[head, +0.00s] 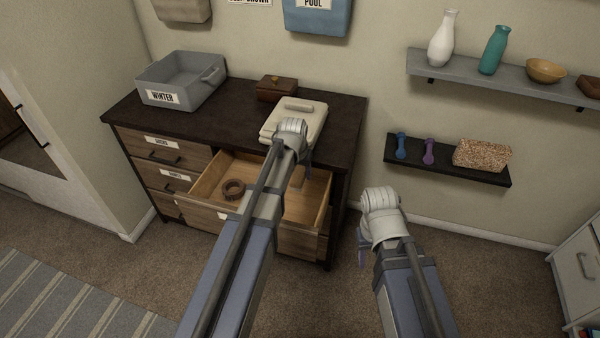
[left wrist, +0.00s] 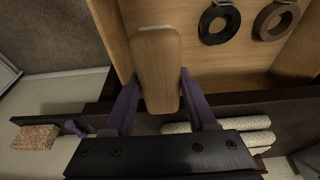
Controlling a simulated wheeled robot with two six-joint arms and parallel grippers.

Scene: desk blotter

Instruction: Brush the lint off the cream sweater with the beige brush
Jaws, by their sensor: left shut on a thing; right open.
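The folded cream sweater (head: 283,122) lies on the dark dresser top, with a pale raised roll on it. Its edge shows low in the left wrist view (left wrist: 230,139). No lint can be made out. My left gripper (head: 307,158) is over the front edge of the dresser, by the open drawer. In the left wrist view its purple fingers (left wrist: 155,88) are shut on the beige brush (left wrist: 158,60), apart from the sweater.
The open drawer (head: 307,205) holds a brown rolled belt (head: 233,189) and a black one (left wrist: 219,20). A grey WINTER bin (head: 181,80) and a small brown box (head: 277,88) stand on the dresser (head: 228,113). Wall shelves (head: 447,160) are at right.

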